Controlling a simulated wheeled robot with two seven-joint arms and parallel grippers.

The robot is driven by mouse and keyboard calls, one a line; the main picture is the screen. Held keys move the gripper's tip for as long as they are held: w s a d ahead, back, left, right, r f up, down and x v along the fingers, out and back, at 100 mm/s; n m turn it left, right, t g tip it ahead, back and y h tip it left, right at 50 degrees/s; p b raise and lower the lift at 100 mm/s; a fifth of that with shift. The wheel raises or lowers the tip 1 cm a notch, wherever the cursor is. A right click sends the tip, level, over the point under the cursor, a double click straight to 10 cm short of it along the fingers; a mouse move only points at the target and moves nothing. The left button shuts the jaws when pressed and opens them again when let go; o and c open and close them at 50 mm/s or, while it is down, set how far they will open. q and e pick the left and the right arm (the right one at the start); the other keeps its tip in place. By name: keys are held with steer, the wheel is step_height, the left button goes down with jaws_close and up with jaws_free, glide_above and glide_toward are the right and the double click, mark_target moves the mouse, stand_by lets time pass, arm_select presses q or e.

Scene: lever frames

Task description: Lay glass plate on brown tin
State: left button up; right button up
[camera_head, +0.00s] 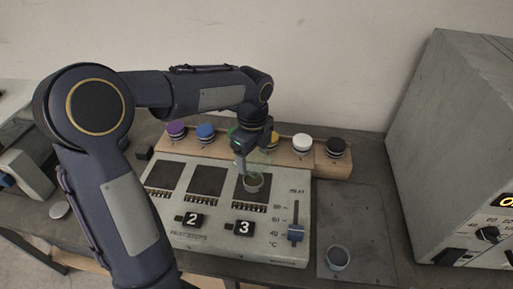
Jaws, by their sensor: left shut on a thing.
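My left gripper (241,170) points down over the third dark square of the heater box. It is shut on the glass plate (262,157), a clear, faintly green sheet that is hard to make out against the jars behind. A small round tin (253,185) stands on that third square, just below and right of the fingertips. Its rim looks grey and its inside darker. I cannot tell whether the plate touches it. A second small round tin (338,257) stands on the dark mat at the front right. Neither tin's colour is clearly brown. My right gripper is not in view.
The heater box (280,249) has dark squares, number tiles and a blue slider (295,233). A wooden rack (318,168) with several coloured caps stands behind it. A large grey cabinet (440,130) stands at right. The dark mat (350,210) is mostly bare.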

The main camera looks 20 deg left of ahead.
mark_target(253, 160)
arm_select(q)
steer(key=shift+s+f, duration=0.1)
steer(key=shift+f, duration=0.25)
step_height(253, 160, down, 3)
steer(key=b, duration=0.3)
steer(key=shift+f+b, duration=0.55)
steer(key=shift+f, duration=0.25)
steer(key=shift+f, duration=0.55)
stand_by(1.2)
steer(key=o, duration=1.1)
steer(key=shift+o, duration=0.2)
